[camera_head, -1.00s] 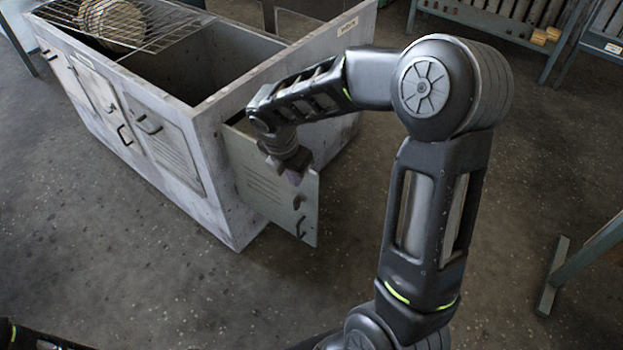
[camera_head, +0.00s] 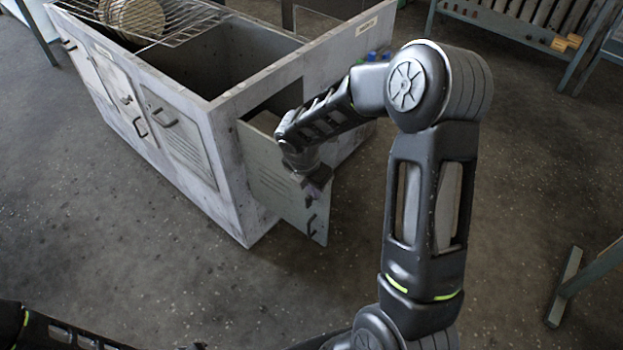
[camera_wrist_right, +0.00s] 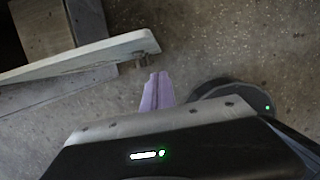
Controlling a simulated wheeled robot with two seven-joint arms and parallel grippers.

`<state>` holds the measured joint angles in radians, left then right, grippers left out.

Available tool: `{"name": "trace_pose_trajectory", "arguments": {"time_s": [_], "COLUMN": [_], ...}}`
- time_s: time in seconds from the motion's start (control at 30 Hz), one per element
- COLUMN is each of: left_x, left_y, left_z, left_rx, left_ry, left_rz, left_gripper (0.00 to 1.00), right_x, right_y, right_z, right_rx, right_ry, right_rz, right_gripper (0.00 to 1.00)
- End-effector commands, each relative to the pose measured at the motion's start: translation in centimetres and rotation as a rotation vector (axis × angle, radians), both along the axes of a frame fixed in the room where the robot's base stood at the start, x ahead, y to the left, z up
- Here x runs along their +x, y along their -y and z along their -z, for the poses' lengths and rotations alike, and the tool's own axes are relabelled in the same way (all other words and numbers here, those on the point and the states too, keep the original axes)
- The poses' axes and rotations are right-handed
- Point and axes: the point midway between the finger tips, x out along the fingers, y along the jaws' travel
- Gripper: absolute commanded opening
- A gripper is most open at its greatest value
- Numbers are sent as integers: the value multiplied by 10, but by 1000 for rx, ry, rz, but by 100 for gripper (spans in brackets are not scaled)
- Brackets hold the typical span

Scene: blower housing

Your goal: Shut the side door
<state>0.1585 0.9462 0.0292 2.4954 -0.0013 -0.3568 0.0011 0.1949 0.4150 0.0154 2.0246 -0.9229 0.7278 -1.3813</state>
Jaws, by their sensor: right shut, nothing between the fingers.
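The side door (camera_head: 268,178) is a grey panel with slots and a dark handle (camera_head: 311,224). It stands open, swung out from the end wall of the blower housing (camera_head: 232,160). Part of the opening (camera_head: 270,112) shows above it. My right gripper (camera_head: 320,188) is shut and empty, close to the door's upper free part. In the right wrist view, the door (camera_wrist_right: 85,58) shows edge-on, and the purple fingertips (camera_wrist_right: 158,88) are together just beside its free end; I cannot tell whether they touch it. My left arm shows at the bottom left, but its gripper is out of frame.
The housing's top is open, with a wire rack (camera_head: 165,22) holding round parts. Its long side has closed doors with handles. A teal-framed rack (camera_head: 500,28) stands at the back right. The floor (camera_head: 120,270) in front is clear.

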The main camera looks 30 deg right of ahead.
Motion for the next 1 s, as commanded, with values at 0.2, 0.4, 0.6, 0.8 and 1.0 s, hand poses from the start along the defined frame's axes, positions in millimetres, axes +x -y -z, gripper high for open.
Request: {"name": "trace_pose_trajectory", "arguments": {"time_s": [0.2, 0.4, 0.6, 0.8, 1.0], "left_x": [0, 0, 0, 0, 0], "left_y": [0, 0, 0, 0, 0], "left_z": [-8, -11, -11, -11, -13], "left_rx": [0, 0, 0, 0, 0], "left_ry": [0, -1, -1, -1, -1], "left_rz": [0, 0, 0, 0, 0], "left_gripper": [38, 38, 38, 38, 38], "right_x": [8, 14, 15, 15, 14], "right_y": [24, 40, 42, 42, 42], "right_z": [16, 17, 18, 18, 17], "right_rx": [1, 0, 0, 0, 0], "right_ry": [2, 0, 1, 1, 1], "right_rz": [5, 1, 1, 0, -20], "right_gripper": [0, 0, 0, 0, 0]}}
